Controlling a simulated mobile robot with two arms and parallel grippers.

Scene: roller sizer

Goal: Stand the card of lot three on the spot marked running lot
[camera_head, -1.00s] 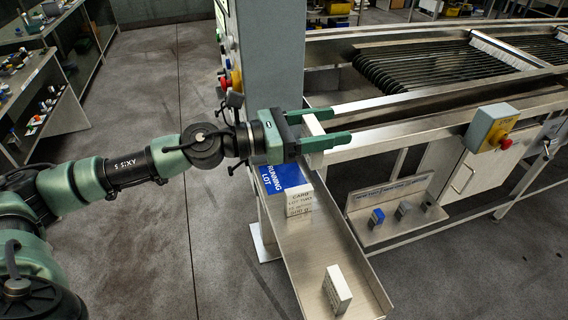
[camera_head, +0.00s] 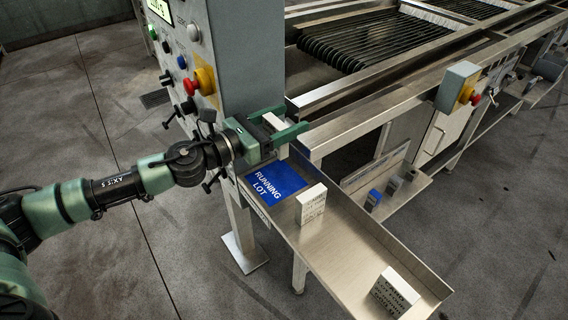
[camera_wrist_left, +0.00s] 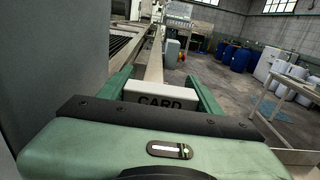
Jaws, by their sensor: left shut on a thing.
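My left gripper (camera_head: 282,133) is shut on a white card (camera_head: 272,121), held above the back end of the metal tray. In the left wrist view, the held card (camera_wrist_left: 160,97) shows the word CARD between the fingers; its lot line is hidden. The blue spot marked running lot (camera_head: 274,182) lies on the tray (camera_head: 345,245) below the gripper, with nothing standing on it. A second white card (camera_head: 312,204) stands just right of the spot. A third white card (camera_head: 396,292) stands near the tray's front end. My right gripper is not in view.
A grey control column (camera_head: 240,60) with buttons and a red knob stands close behind the gripper. The roller machine's frame rail (camera_head: 390,95) runs right of the tray. A lower shelf holds a blue block (camera_head: 373,198) and grey blocks. Bare tray lies between the two standing cards.

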